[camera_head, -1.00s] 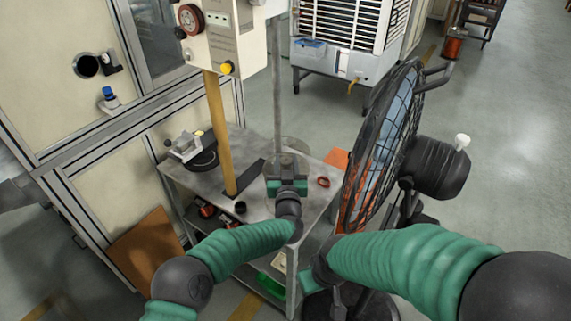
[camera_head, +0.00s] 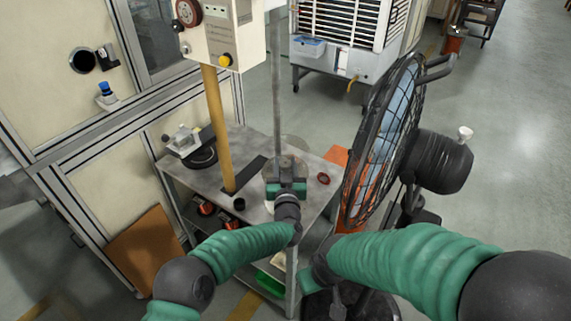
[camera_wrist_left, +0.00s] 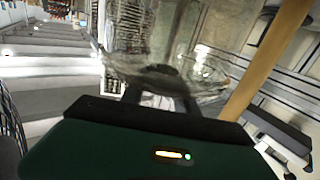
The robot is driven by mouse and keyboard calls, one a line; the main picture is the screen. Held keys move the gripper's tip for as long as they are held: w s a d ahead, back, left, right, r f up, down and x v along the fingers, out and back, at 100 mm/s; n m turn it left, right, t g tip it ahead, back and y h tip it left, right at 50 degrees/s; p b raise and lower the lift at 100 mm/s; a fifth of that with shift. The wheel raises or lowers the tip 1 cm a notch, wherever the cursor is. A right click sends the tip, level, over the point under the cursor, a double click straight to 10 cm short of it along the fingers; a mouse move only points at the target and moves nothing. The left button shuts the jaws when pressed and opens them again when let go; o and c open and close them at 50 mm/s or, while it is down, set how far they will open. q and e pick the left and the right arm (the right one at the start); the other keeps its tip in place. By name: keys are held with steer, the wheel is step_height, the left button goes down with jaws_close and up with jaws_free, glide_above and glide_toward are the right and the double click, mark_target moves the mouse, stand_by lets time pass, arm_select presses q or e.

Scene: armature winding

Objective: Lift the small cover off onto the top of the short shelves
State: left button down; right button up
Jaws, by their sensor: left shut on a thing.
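The small cover (camera_wrist_left: 205,72) is clear and see-through, with a curved rim, and shows beyond the fingers in the left wrist view. In the head view it is a faint clear shape (camera_head: 295,146) just beyond my left gripper (camera_head: 287,178). My left gripper is shut on it, above the metal top of the short shelves (camera_head: 258,208). I cannot tell whether the cover touches the top. My right arm comes in from the right, and its dark end is low beside the shelves. Its fingers cannot be made out.
A black fan (camera_head: 385,140) stands close at the right of the shelves. A yellow post (camera_head: 217,125) and a grey pole (camera_head: 277,85) rise at the shelves. A small red ring (camera_head: 323,178) and a grey device (camera_head: 184,140) are on the top.

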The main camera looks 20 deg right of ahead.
arm_select(q)
steer(key=shift+f+b, duration=0.3)
steer(key=shift+f, duration=0.2)
steer(key=c, duration=0.8)
jaws_free()
steer(key=shift+c, duration=0.2)
